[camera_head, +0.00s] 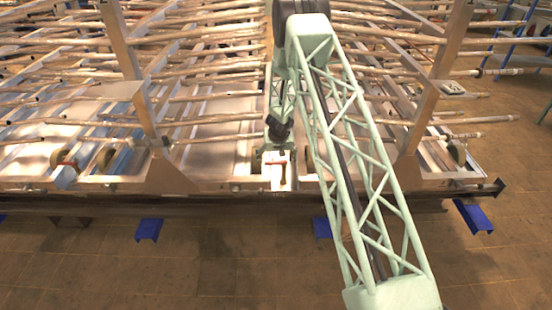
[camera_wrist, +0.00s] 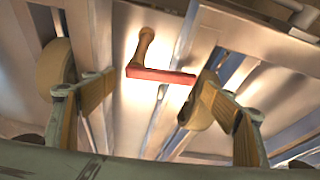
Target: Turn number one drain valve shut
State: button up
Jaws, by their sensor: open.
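A valve lever with a red bar (camera_wrist: 162,76) and a brass-coloured stem (camera_wrist: 145,46) shows in the upper middle of the wrist view. In the head view a small red part (camera_head: 277,161) shows above a white panel (camera_head: 273,183), just under my arm's end. My gripper (camera_wrist: 158,82) is open, with one padded finger left and one right of the red bar. The right fingertip appears close to the bar's right end; I cannot tell whether they touch. The gripper also shows small and partly hidden in the head view (camera_head: 278,152).
Tan round discs (camera_wrist: 54,66) stand near both fingers. Metal frame posts (camera_head: 138,90) rise left and right of my arm, with rows of long pipes (camera_head: 215,98) behind. A dark rail (camera_head: 200,203) runs along the front. The tiled floor (camera_head: 80,265) is open at the front left.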

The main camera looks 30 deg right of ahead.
jog(key=shift+r, duration=0.15)
jog(key=v, duration=1.1)
jog(key=shift+s+r, duration=0.2)
jog(key=shift+r, duration=0.05)
dwell(0.7)
jog(key=shift+a, duration=0.1)
